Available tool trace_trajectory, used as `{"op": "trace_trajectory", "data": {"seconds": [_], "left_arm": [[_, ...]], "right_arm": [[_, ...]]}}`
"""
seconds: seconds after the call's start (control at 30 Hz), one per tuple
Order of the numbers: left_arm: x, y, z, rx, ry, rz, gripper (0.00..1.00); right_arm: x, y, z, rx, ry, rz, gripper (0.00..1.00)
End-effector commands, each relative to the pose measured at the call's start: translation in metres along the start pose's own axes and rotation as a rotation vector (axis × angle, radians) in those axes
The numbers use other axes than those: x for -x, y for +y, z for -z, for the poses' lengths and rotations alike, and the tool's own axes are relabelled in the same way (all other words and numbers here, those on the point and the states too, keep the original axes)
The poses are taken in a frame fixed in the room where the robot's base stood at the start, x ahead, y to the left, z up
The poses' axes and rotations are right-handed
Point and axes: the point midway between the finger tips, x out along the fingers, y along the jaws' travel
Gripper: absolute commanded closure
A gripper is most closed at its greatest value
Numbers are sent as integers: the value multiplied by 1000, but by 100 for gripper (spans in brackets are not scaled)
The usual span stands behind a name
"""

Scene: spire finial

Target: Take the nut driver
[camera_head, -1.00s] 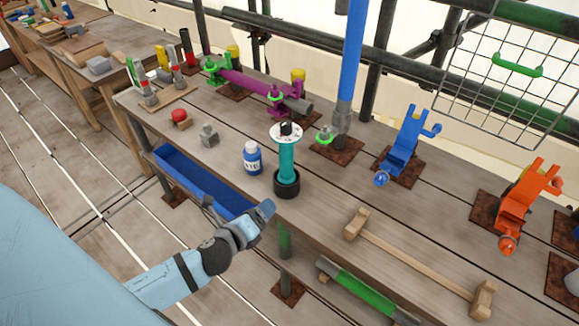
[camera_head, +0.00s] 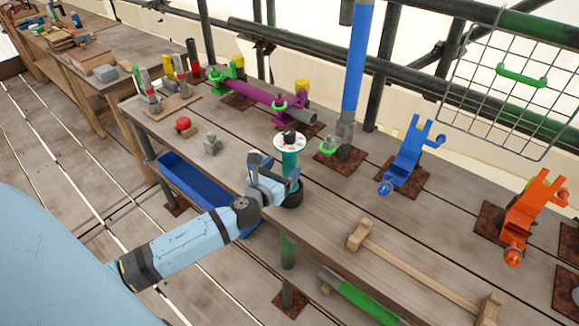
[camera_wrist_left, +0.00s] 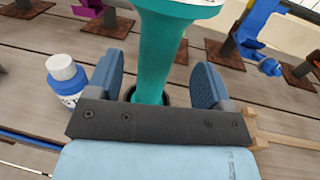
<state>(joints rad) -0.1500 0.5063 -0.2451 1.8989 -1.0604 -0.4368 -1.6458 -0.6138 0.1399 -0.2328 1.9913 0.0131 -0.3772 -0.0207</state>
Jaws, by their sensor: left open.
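A teal upright shaft (camera_head: 290,160) with a white disc and dark knob on top stands in a round black base (camera_head: 293,196) near the bench's front edge. It may be the nut driver, but I cannot be sure. In the left wrist view the teal shaft (camera_wrist_left: 156,50) rises between the fingers of my left gripper (camera_wrist_left: 156,78). Bare gaps show on both sides of it. My left gripper (camera_head: 274,172) is open in front of it in the head view and hides part of its left side. My right gripper is not in view.
A blue bottle with a white cap (camera_wrist_left: 67,80) stands close left of the left finger. A wooden mallet-like piece (camera_head: 410,265) lies to the right. A blue tray (camera_head: 200,188) hangs along the front edge. A grey block (camera_head: 212,144) is to the left.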

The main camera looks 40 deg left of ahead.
Motion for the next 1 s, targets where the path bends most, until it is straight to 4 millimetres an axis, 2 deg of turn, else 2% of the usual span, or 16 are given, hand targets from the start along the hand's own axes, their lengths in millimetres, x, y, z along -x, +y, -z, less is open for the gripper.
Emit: {"op": "trace_trajectory", "data": {"seconds": [0.2,0.3,0.57,0.9,1.0], "left_arm": [[-34,3,0,3,-2,-1,26],[-43,3,0,2,-1,0,26],[-46,3,2,2,1,0,26],[-46,3,2,2,0,0,100],[-46,3,0,2,-3,0,100]], "right_arm": [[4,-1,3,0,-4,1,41],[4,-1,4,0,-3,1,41],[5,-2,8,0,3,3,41],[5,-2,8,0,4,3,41],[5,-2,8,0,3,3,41]]}}
